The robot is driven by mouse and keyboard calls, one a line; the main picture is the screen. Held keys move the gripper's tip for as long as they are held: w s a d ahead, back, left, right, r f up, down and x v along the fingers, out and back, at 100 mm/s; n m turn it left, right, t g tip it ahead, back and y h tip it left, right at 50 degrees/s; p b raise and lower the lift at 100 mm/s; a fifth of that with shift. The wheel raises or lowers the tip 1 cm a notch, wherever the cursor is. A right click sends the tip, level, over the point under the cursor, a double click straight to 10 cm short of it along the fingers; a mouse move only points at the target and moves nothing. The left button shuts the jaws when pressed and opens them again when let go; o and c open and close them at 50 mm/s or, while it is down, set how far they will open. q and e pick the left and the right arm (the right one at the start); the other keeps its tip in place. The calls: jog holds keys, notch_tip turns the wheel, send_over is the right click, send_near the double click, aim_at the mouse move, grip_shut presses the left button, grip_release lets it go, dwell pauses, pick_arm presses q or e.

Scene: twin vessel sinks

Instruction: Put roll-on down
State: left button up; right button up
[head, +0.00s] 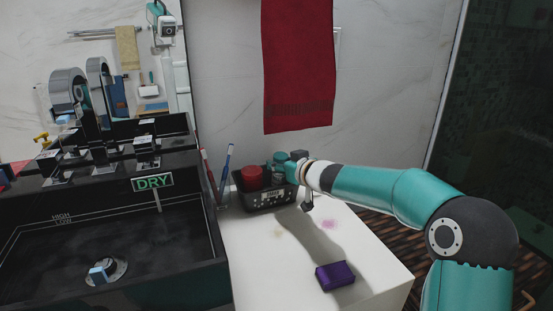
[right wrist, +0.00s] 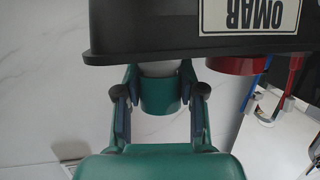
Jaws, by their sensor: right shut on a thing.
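My right gripper (head: 294,158) reaches in from the right to the black basket (head: 268,202) on the white counter. In the right wrist view its two fingers (right wrist: 161,97) are shut on the roll-on, a teal cap (right wrist: 160,96) with a white part (right wrist: 159,69) beyond it. The basket's dark wall (right wrist: 150,38) hides the rest of the roll-on, and I cannot tell whether it touches the basket floor. In the head view the roll-on (head: 280,157) shows as a small teal shape at the basket's back right. My left gripper is not in view.
A red cup (head: 251,177) stands in the basket's left part. Red and blue toothbrushes (head: 226,168) stand left of it, beside the black sink (head: 110,240). A purple box (head: 335,276) lies on the front counter (head: 270,270). A red towel (head: 297,65) hangs above.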

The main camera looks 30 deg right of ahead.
jog(key=w+g+p, duration=0.1)
jog(key=p, duration=0.3)
jog(key=shift+r, duration=0.35)
pick_arm(q)
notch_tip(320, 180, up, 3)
jog(key=b, duration=0.2)
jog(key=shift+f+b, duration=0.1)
jog(key=shift+b, duration=0.2)
pick_arm(e)
notch_tip(320, 180, down, 3)
jog(key=shift+f, duration=0.15)
jog(key=shift+f, duration=0.1)
jog(key=o, duration=0.9)
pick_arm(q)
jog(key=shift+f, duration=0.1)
pick_arm(e)
jog(key=shift+o, duration=0.2)
